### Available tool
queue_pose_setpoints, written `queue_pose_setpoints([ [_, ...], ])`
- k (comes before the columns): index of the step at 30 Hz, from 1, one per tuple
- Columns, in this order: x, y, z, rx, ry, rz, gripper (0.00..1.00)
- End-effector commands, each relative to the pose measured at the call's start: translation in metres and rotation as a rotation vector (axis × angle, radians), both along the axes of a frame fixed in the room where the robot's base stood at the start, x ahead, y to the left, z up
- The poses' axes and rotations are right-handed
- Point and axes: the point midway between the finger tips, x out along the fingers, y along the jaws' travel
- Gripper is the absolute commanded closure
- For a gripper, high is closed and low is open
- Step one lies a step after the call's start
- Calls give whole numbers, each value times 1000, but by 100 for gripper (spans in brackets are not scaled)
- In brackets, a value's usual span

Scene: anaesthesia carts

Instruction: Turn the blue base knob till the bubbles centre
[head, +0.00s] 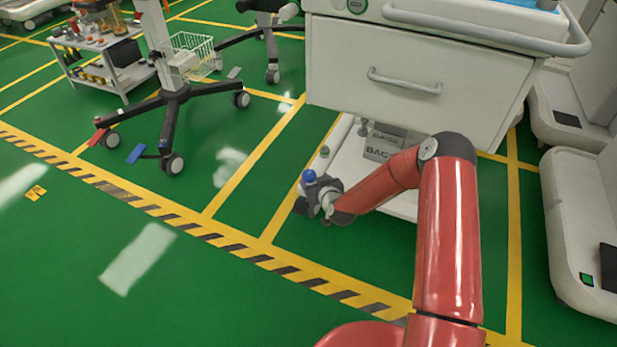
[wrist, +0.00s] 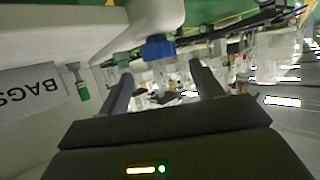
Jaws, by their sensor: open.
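The blue base knob (head: 310,176) is at the near left corner of the white cart's base, right at the end of my gripper (head: 313,194). In the wrist view the blue knob (wrist: 158,47) lies ahead, in line with the gap between the two dark fingers of my gripper (wrist: 162,82). The fingers are apart with nothing held. I cannot tell whether they touch the knob. A green knob (head: 325,151) stands farther back along the base edge; it also shows in the wrist view (wrist: 83,91). No bubbles can be made out.
The white cart (head: 430,85) has a drawer with a handle above the base. A wheeled stand (head: 172,95) and a small trolley (head: 100,62) are at left. Green floor is clear at front left.

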Motion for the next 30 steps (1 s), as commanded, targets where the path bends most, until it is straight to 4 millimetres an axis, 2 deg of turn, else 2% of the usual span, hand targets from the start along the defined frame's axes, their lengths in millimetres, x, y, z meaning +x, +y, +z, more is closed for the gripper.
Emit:
queue_pose_setpoints([
  [6, 30, 14, -15, 1, 1, 1, 34],
  [12, 50, 24, -24, 0, 2, 1, 34],
  [23, 56, 26, -25, -1, 3, 1, 34],
  [30, 56, 26, -25, -1, 3, 1, 65],
])
